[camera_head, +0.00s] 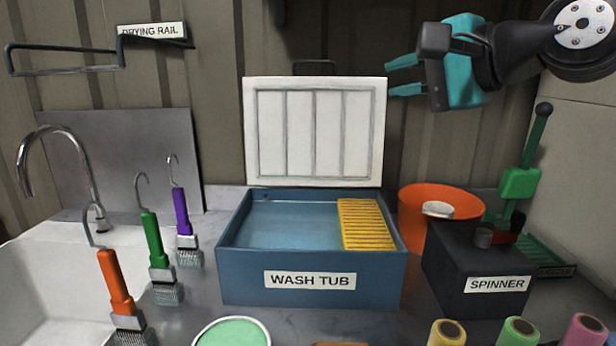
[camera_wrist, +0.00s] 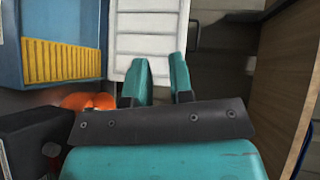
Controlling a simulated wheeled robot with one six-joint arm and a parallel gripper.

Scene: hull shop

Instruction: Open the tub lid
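The blue wash tub (camera_head: 311,281) stands on the grey counter, labelled WASH TUB. Its white ribbed lid (camera_head: 314,131) stands upright along the tub's back edge, so the tub is open. A dark handle (camera_head: 315,64) shows at the lid's top edge. My gripper (camera_head: 390,78) is in the air just right of the lid's upper right corner, fingers pointing left. Its two teal fingers are apart with nothing between them. In the wrist view my gripper (camera_wrist: 159,60) has its fingertips in front of the white lid (camera_wrist: 147,42); I cannot tell whether they touch.
A yellow slatted rack (camera_head: 367,224) sits inside the tub's right side. An orange bucket (camera_head: 420,233), the black spinner (camera_head: 477,270) and a green lever press (camera_head: 519,183) stand right. Hooked brushes (camera_head: 153,240) and a white sink (camera_head: 55,285) are left. Colored rolls (camera_head: 519,332) line the front.

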